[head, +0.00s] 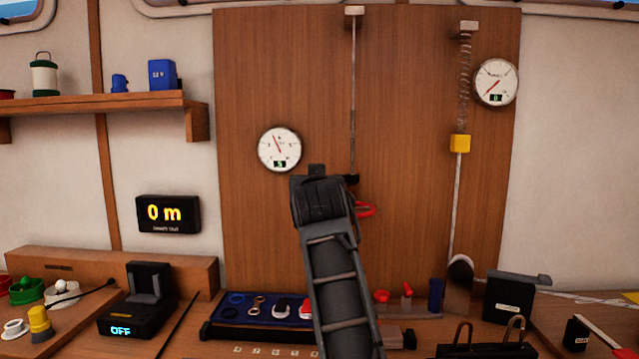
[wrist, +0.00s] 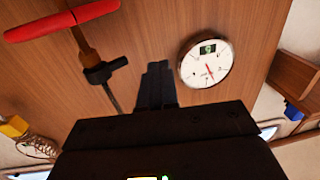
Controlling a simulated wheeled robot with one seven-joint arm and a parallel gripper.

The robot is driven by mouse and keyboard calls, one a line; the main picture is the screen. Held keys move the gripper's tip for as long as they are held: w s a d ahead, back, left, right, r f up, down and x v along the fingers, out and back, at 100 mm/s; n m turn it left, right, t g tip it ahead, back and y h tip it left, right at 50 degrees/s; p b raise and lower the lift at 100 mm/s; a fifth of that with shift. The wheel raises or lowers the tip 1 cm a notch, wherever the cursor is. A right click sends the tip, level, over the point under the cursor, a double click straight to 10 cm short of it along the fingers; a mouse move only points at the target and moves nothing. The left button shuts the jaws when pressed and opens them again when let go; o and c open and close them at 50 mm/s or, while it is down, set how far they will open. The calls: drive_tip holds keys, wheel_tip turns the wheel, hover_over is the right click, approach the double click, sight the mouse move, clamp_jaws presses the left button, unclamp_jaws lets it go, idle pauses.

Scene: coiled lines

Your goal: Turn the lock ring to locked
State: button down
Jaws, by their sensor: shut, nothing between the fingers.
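A thin vertical rod (head: 353,95) runs down the wooden panel to a black collar (head: 352,179), which may be the lock ring. In the wrist view the black collar (wrist: 100,73) has a short side arm and sits between the rod and an orange-brown stem. The stem ends in a red T-handle (wrist: 60,22); in the head view part of the red handle (head: 367,210) shows beside my arm. I cannot read a locked or unlocked mark. My gripper (head: 317,170) is shut and empty, left of the collar and apart from it; its fingers (wrist: 157,72) point at the panel.
A round dial (head: 280,149) is just left of my gripper. Below, the bench holds a blue tray (head: 235,308), a black box (head: 512,300) and small parts. The panel between is clear.

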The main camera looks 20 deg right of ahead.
drive_tip(key=s+a+b, duration=0.1)
drive_tip(key=s+a, duration=0.4)
drive_tip(key=shift+s+a, duration=0.35)
drive_tip(key=shift+a, duration=0.05)
